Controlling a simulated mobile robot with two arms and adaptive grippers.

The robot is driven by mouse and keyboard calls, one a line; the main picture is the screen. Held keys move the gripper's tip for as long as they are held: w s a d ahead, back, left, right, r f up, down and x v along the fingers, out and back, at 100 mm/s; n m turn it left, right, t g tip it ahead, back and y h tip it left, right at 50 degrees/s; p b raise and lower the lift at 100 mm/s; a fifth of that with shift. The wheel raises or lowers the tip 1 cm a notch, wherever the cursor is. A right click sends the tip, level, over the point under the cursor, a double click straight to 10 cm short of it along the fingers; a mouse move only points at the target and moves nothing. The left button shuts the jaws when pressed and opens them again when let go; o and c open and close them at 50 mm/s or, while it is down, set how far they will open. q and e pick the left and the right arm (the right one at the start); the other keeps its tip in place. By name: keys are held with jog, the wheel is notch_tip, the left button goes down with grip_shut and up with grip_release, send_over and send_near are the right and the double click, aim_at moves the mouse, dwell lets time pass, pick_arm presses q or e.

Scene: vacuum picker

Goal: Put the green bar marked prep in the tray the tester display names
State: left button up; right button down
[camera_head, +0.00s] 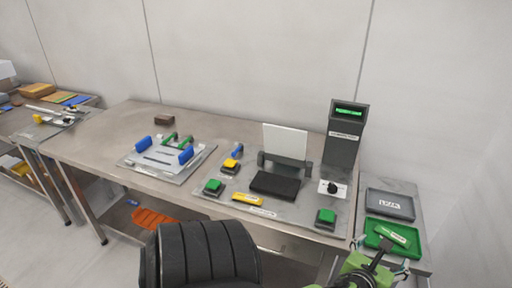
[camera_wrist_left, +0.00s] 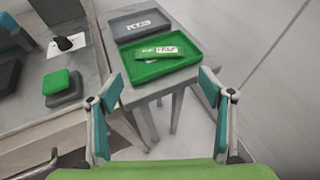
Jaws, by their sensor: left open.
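A green bar with a white label (camera_wrist_left: 160,50) lies in the green tray (camera_wrist_left: 190,65); its print is too small to read surely. The bar also shows in the head view (camera_head: 392,234), in the green tray (camera_head: 372,240) at the right. A grey tray (camera_head: 375,208) with a white label stands just behind the green one. The tester display (camera_head: 349,112) shows green lettering that I cannot read. My left gripper (camera_wrist_left: 158,95) is open and empty, its fingers apart in front of the green tray. My right gripper is not in view.
The tester column (camera_head: 342,148) stands at the bench's right end, beside a knob panel (camera_head: 333,188). Green buttons (camera_head: 326,216), a black pad (camera_head: 275,185) and a yellow labelled bar (camera_head: 247,198) lie on the bench. A fixture plate with blue clamps (camera_head: 145,163) is at left.

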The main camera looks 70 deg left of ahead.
pick_arm(q)
jog(key=w+d+f+n+h, duration=0.1)
jog(key=d+f+n+h, duration=0.4)
jog(key=d+f+n, duration=0.65)
jog(key=s+f+n+g, duration=0.3)
jog(key=s+f+n, duration=0.15)
jog(key=f, duration=1.05)
jog(key=s+a+f+n+g+h, duration=0.1)
jog(key=s+f+n+g, duration=0.55)
jog(key=s+f, duration=1.65)
jog(key=s+f+n, duration=0.2)
jog(key=s, duration=0.5)
jog(key=s+a+f+n+g, duration=0.1)
jog(key=s+f+n, duration=0.1)
jog(key=s, duration=0.6)
jog(key=shift+a+n, duration=0.25)
jog(key=shift+n, duration=0.5)
jog(key=shift+s+g, duration=0.1)
jog(key=shift+g, duration=0.15)
